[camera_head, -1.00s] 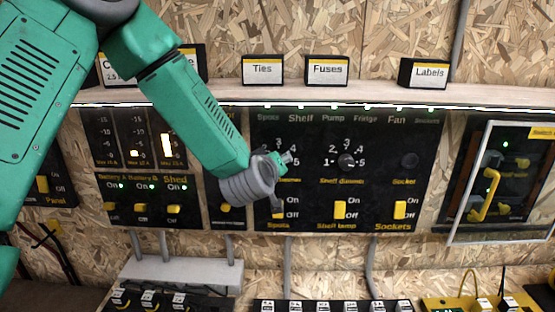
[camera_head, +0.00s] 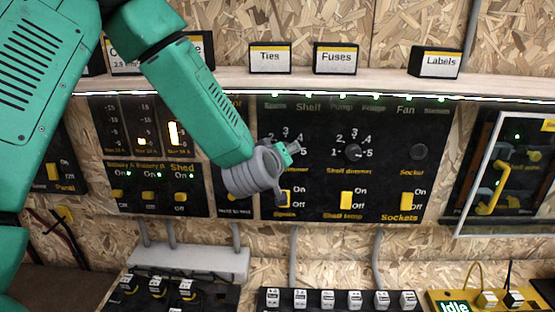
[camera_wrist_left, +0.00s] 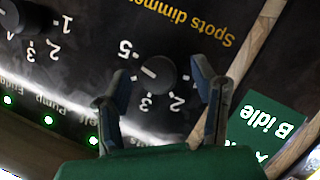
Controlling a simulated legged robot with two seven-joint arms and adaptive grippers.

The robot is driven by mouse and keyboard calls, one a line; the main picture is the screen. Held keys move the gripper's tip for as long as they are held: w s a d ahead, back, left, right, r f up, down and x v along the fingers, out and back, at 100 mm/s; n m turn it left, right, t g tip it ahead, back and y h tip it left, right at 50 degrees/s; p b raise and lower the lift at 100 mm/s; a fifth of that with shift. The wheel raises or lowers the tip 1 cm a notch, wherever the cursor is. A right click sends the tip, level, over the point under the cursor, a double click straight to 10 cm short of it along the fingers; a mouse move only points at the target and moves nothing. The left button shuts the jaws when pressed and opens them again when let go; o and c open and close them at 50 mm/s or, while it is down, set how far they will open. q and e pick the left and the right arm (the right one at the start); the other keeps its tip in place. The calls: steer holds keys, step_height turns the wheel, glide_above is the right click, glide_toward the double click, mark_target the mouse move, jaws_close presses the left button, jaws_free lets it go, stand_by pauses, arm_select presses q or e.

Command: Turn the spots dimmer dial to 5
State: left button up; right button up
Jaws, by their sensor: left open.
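The spots dimmer dial (camera_wrist_left: 155,73) is a dark round knob with a white pointer mark, on the black panel in the left wrist view. The picture is upside down there. The mark lies on the dial's left side, towards the side of the printed 5; its exact setting is hard to read. My left gripper (camera_wrist_left: 160,68) is open, its two fingers on either side of the dial; I cannot tell whether they touch it. In the head view my left gripper (camera_head: 284,165) covers the dial, with the numbers 2, 3 and 4 visible above. My right gripper is not in view.
The shelf dimmer dial (camera_head: 353,152) is to the right. Below are yellow switches, including the spots switch (camera_head: 285,198) close under the gripper and the shelf lamp switch (camera_head: 346,200). A shelf (camera_head: 330,88) with label boxes runs above the panel.

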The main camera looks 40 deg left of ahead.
arm_select(q)
steer(key=v, duration=1)
steer(key=shift+s+f, duration=0.1)
steer(key=shift+f, duration=0.05)
